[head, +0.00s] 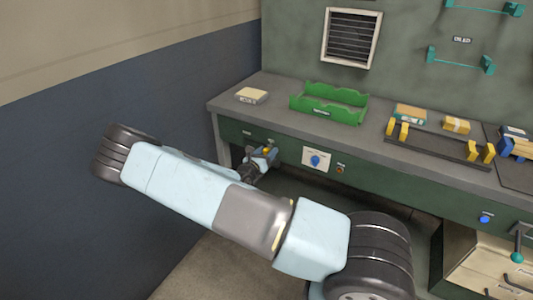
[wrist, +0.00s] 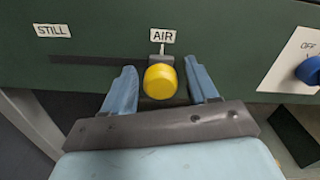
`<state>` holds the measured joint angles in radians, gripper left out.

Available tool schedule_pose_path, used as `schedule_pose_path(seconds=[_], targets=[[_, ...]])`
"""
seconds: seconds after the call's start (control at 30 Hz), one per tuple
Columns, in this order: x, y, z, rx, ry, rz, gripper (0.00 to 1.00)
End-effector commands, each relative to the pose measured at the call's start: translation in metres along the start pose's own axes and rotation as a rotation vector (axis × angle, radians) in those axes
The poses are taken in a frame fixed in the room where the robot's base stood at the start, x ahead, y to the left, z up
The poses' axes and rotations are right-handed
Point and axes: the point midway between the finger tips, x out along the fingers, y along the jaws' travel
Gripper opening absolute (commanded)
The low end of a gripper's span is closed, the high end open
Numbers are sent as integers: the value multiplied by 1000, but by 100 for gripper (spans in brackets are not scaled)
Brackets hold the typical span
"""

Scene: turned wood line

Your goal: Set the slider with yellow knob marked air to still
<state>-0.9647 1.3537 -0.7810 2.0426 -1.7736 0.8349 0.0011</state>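The slider's yellow knob (wrist: 160,81) sits under the AIR label (wrist: 161,36) on the dark green bench front, in the wrist view. The STILL label (wrist: 52,30) is to its left, with a dark slot running below the labels. My gripper (wrist: 161,88) is open, with one blue finger on each side of the knob and gaps showing between. In the head view my gripper (head: 261,158) is at the bench front, with the yellow knob (head: 266,150) between its fingers.
A white plate with a blue rotary knob (head: 315,160) is right of the slider. A green tray (head: 330,113) and a small labelled block (head: 251,96) stand on the bench top (head: 275,110). The bench's left leg (wrist: 38,125) shows below STILL.

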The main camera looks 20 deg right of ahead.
Motion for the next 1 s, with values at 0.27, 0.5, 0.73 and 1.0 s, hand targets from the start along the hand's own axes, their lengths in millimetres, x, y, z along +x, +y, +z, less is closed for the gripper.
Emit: schedule_pose_path(seconds=[0.27,0.5,0.73,1.0], targets=[[0,0,0,0,0,0,31],[0,0,0,0,0,0,8],[0,0,0,-1,0,1,0],[9,1,0,-1,5,-15,0]])
